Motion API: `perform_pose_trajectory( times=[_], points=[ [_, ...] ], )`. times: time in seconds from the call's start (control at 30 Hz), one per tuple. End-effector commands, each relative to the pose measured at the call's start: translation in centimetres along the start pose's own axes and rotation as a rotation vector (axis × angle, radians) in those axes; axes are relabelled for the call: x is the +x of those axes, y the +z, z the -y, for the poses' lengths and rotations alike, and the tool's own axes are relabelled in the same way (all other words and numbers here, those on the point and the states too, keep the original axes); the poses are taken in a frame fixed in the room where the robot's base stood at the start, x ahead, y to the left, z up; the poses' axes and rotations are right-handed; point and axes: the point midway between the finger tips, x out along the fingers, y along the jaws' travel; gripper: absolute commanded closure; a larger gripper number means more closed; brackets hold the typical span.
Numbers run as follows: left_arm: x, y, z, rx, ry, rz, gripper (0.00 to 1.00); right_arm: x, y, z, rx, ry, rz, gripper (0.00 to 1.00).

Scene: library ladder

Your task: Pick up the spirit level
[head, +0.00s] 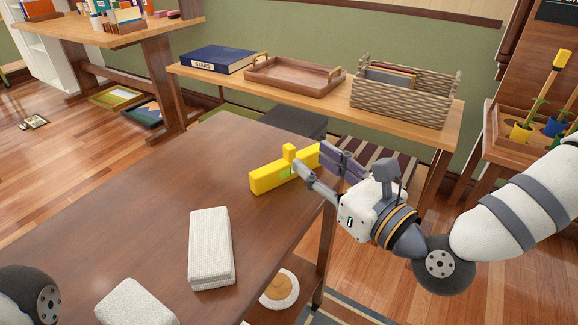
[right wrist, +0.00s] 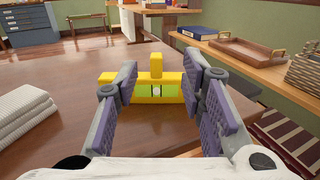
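The yellow spirit level (head: 268,178) lies on the dark brown table (head: 150,190) near its far right edge. It has green windows and a short yellow block standing up from its top. In the right wrist view the level (right wrist: 156,76) is straight ahead, crossing the gap between my fingers. My right gripper (head: 311,159) is open at the level's right part, its fingers apart. The fingers hide parts of the level, and I cannot tell whether they touch it. My left gripper is out of view.
A white ribbed block (head: 210,250) and another white block (head: 135,304) are on the same table. Behind, a wooden bench (head: 330,110) holds a blue book (head: 218,60), a wooden tray (head: 293,76) and a wicker basket (head: 405,92). The table's middle is clear.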

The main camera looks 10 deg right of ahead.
Motion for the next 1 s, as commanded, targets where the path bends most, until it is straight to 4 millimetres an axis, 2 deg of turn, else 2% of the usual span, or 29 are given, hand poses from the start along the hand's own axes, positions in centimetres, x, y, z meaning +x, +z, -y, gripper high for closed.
perform_pose_trajectory(
  times=[0.03,0.17,0.4,0.5,0.67,0.7,0.8,0.87,1.0],
  points=[
    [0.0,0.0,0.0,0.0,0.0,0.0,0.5,1.0,0.0,-0.1,-0.003,0.002,0.001,0.63],
    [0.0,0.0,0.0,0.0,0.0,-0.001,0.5,2.5,-0.1,-0.1,-0.002,0.001,-0.001,0.63],
    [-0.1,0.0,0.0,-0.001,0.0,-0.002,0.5,6.9,-0.6,-0.5,-0.004,0.002,0.0,0.63],
    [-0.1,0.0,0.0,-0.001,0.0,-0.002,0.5,7.6,-0.6,-0.4,-0.002,0.0,-0.001,0.63],
    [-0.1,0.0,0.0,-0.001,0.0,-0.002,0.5,7.6,-0.7,-0.4,-0.001,-0.001,-0.002,0.63],
    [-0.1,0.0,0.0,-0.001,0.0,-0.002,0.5,7.6,-0.7,-0.4,-0.001,-0.001,-0.002,0.66],
    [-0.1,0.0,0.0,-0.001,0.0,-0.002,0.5,7.6,-0.7,-0.4,-0.001,-0.001,-0.002,0.88],
    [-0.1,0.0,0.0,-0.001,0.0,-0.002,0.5,7.6,-0.7,-0.4,-0.001,-0.001,-0.002,1.0],
    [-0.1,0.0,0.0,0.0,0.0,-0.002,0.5,7.6,-0.7,-0.4,-0.001,-0.001,-0.002,1.0]
  ],
)
